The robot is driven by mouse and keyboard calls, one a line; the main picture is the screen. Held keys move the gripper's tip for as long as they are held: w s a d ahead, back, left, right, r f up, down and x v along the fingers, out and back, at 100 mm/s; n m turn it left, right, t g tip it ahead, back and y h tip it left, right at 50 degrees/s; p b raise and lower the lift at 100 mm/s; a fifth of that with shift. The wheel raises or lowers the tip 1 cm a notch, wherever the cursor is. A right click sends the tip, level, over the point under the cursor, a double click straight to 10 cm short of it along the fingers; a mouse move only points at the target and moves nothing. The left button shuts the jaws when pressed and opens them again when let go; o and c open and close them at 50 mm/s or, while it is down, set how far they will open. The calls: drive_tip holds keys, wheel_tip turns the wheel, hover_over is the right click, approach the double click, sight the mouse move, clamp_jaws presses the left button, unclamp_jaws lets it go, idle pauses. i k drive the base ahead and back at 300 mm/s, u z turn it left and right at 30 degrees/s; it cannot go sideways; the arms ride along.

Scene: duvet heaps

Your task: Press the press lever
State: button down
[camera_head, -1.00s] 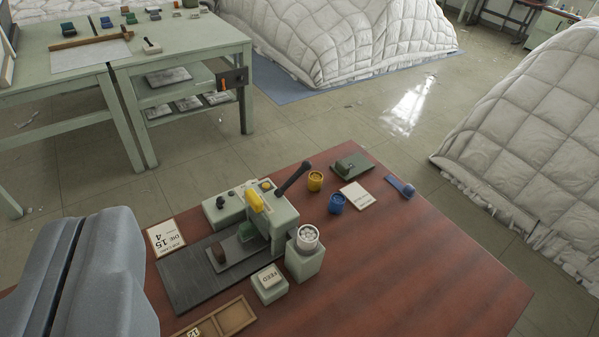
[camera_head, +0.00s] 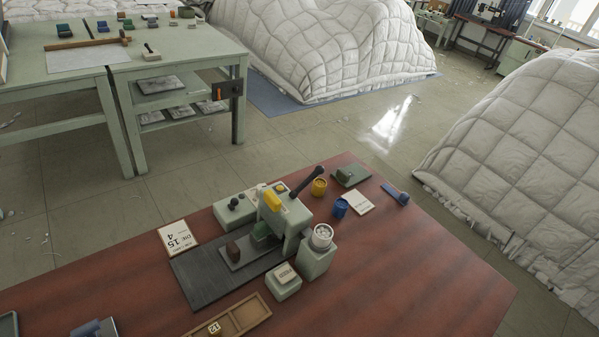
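The press (camera_head: 295,212) is a pale green machine standing on a dark base plate (camera_head: 206,282) on the red-brown table. Its press lever (camera_head: 308,182) is a black handle that slants up and to the right from the press head. A yellow part (camera_head: 272,202) sits on the front of the head, above a green block. A small brown block (camera_head: 233,249) rests on the plate in front of the head. I cannot make out my gripper in this view. Nothing is seen touching the lever.
Beside the press stand a pale post with a cup (camera_head: 321,240), a labelled block (camera_head: 284,282) and a wooden tray (camera_head: 249,323). Duvet heaps (camera_head: 525,150) lie beyond.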

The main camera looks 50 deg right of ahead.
sight(319, 170)
drive_tip(key=z, duration=0.05)
drive_tip(key=k, duration=1.65)
drive_tip(key=z, duration=0.8)
drive_tip(key=i, duration=1.65)
drive_tip(key=u, duration=0.1)
